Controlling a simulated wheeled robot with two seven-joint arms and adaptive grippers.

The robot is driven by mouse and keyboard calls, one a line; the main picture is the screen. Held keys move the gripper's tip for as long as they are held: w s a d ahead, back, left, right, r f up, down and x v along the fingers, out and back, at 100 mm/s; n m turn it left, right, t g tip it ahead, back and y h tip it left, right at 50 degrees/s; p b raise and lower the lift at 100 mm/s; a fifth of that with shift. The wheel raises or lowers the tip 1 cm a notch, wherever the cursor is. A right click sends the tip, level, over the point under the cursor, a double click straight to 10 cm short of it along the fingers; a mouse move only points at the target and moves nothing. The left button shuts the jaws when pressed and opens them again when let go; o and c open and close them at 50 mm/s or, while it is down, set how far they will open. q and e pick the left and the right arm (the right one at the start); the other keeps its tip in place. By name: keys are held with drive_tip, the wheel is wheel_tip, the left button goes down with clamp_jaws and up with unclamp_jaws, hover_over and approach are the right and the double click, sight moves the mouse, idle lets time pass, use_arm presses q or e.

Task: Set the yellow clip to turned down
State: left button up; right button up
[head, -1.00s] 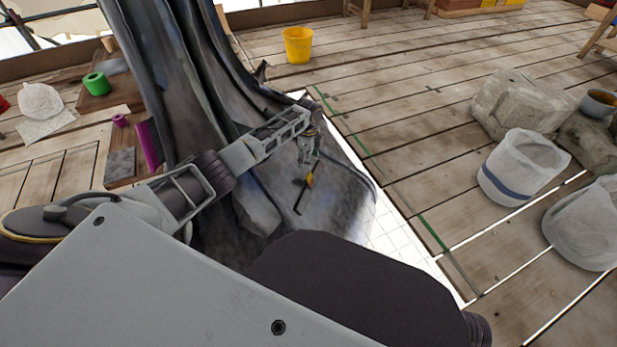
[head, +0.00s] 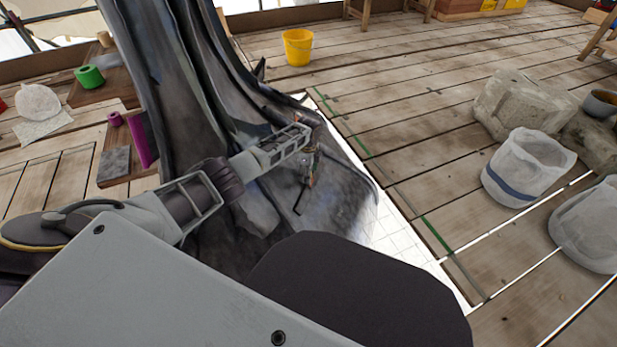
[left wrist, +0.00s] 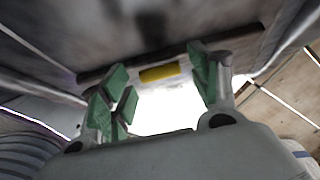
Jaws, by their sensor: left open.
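The yellow clip (left wrist: 159,72) shows in the left wrist view as a small yellow block just below a dark bar (left wrist: 235,37) on the grey surface. It lies between the green fingertips of my left gripper (left wrist: 160,92), which is open; a bright gap shows between its fingers. I cannot tell whether a finger touches the clip. In the head view my left gripper (head: 311,160) is at the lower right of the dark spire and largely hides the clip. A thin black hooked end (head: 298,209) shows below it. My right gripper is not in view.
The tall dark folded spire (head: 165,70) stands close beside my left arm. A yellow bucket (head: 298,46) stands behind on the plank floor. White sacks (head: 528,170) and stone blocks (head: 520,105) stand at the right. The planks between are clear.

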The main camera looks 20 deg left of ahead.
use_arm(q)
drive_tip(key=shift+f+b, duration=0.35)
drive_tip(key=shift+f, duration=0.55)
drive_tip(key=c, duration=1)
drive_tip(key=shift+a+h, duration=0.15)
drive_tip(key=shift+h, duration=0.15)
drive_tip(key=shift+a+f+h, duration=0.1)
drive_tip(key=shift+a+h, duration=0.1)
drive_tip(key=shift+h, duration=0.2)
drive_tip(key=o, duration=1)
